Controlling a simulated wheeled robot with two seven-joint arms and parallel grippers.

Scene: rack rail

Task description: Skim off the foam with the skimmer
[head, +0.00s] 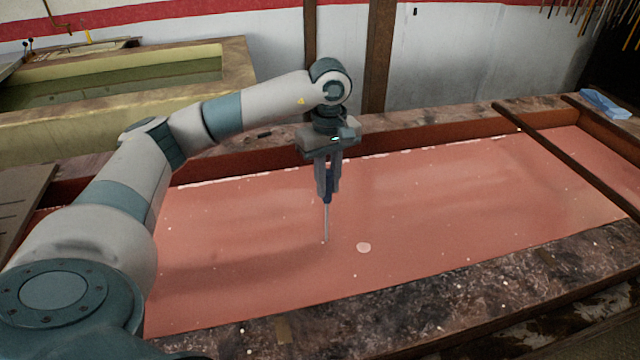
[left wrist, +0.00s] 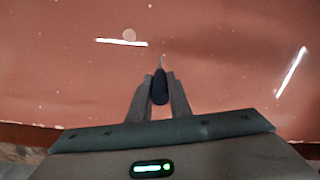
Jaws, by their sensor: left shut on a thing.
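My left gripper (head: 328,192) is shut on the dark blue handle of a thin tool, seemingly the skimmer (head: 326,222), above the long vat of pink liquid (head: 450,200). The thin grey shaft points down; its lower end is at or just above the liquid, and I cannot tell if it touches. No broad skimmer head shows. A small pale round patch (head: 363,247), perhaps foam, lies on the liquid just right of the shaft's end. In the left wrist view the handle (left wrist: 160,88) sits between the fingers, and the patch (left wrist: 129,35) lies beyond it, to the left.
Small pale specks dot the liquid, and a whitish line runs along the far wall. A stained front ledge (head: 420,305) borders the vat. A dark bar (head: 570,155) crosses its right end. A blue cloth-like thing (head: 604,103) lies at the back right. A yellowish basin (head: 130,75) stands behind left.

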